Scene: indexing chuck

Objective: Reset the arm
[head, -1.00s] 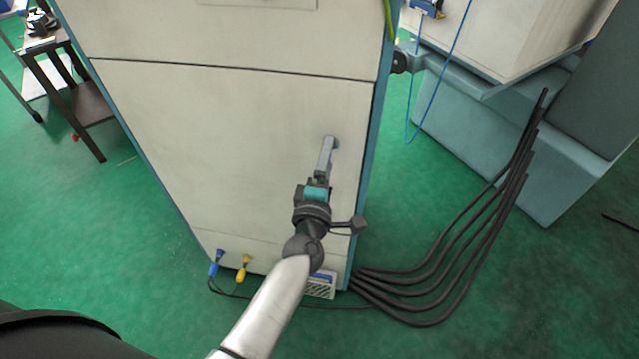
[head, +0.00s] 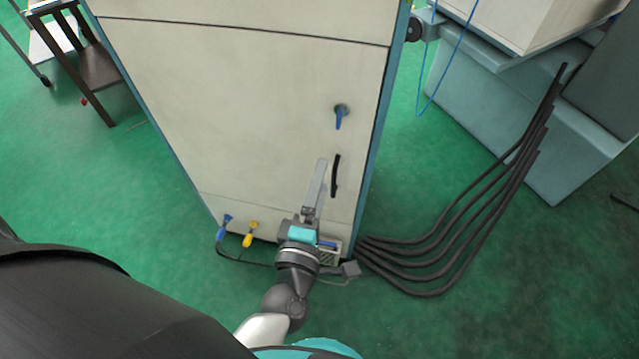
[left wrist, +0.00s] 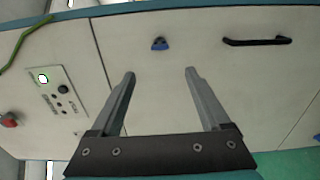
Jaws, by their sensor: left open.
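My left gripper (head: 314,186) is in front of the lower part of a cream cabinet (head: 240,110), near its right edge. In the left wrist view my left gripper (left wrist: 160,75) has its two fingers wide apart with nothing between them. A blue rotary handle (head: 340,117) is on the cabinet above the gripper, apart from it. It also shows in the left wrist view (left wrist: 159,44), beyond the fingertips. A black bar handle (head: 336,176) is on the cabinet just right of the gripper. My right gripper is not in view.
Several black cables (head: 450,255) lie on the green floor to the right. Blue (head: 224,229) and yellow (head: 249,235) plugs are at the cabinet's foot. A brown table (head: 100,70) stands at the left. The left wrist view shows a control panel (left wrist: 60,100).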

